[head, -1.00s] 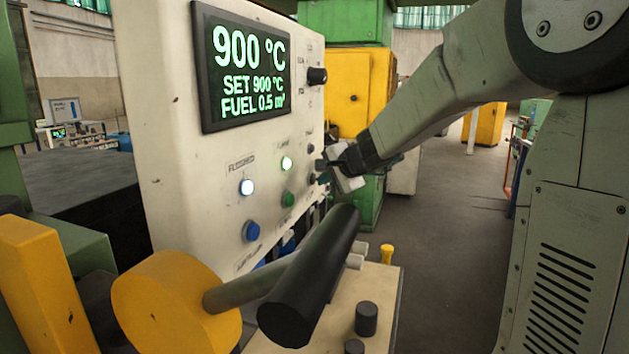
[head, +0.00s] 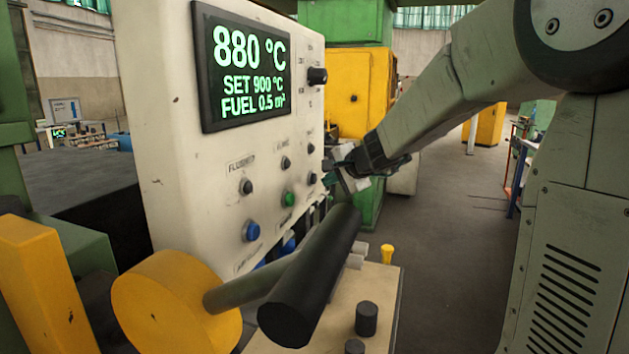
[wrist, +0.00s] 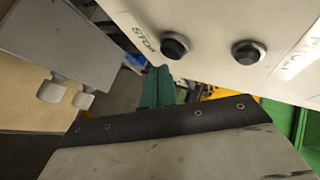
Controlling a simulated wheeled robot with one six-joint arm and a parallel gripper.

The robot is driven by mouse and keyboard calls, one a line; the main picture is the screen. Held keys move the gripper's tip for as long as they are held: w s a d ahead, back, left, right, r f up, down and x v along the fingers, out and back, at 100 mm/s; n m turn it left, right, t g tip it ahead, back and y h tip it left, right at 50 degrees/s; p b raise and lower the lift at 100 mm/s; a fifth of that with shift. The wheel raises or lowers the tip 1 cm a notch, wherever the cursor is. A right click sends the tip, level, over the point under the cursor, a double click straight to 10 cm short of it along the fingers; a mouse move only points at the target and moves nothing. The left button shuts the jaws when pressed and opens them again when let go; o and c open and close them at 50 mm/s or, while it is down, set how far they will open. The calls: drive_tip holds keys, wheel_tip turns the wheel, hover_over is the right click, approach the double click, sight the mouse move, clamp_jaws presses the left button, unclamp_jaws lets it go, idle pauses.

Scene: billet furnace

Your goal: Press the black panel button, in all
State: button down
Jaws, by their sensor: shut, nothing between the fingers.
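The black panel button (head: 311,178) is low on the right side of the cream control panel (head: 165,150), right of the green button. In the wrist view the black button (wrist: 175,46) is a dark round cap beside the label STOP. My gripper (head: 331,172) is shut and empty, just right of the black button. In the wrist view its green fingertips (wrist: 158,75) are below the button, with a gap seen between them and it. Whether the button is pushed in cannot be told.
The panel also carries a screen (head: 243,65) reading 880 °C, a blue button (head: 251,231), a green button (head: 288,198), a black knob (head: 317,76) and dark lamps (head: 246,187). A black-handled lever (head: 310,280) stands in front. Floor to the right is open.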

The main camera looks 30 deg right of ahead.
drive_tip(key=s+d, duration=0.3)
drive_tip(key=shift+s+d, duration=0.3)
idle(0.3)
drive_tip(key=shift+a, duration=0.1)
idle(0.6)
drive_tip(key=s+a+f+n+g+y, duration=0.1)
drive_tip(key=s+a+f+n+g, duration=0.25)
drive_tip(key=s+a, duration=0.4)
drive_tip(key=s+a+f+n+g+y, duration=0.15)
drive_tip(key=s+a+n+g, duration=0.3)
drive_tip(key=s, duration=0.65)
drive_tip(key=s+a+f+n+g+h, duration=0.1)
drive_tip(key=s+n+h, duration=0.3)
drive_tip(key=s, duration=1.3)
drive_tip(key=a+n+g, duration=0.1)
drive_tip(key=n, duration=0.1)
drive_tip(key=shift+s+f+n, duration=0.2)
drive_tip(key=shift+s+n, duration=0.1)
drive_tip(key=shift+s, duration=0.05)
drive_tip(key=shift+a+h, duration=0.15)
drive_tip(key=shift+h, duration=0.1)
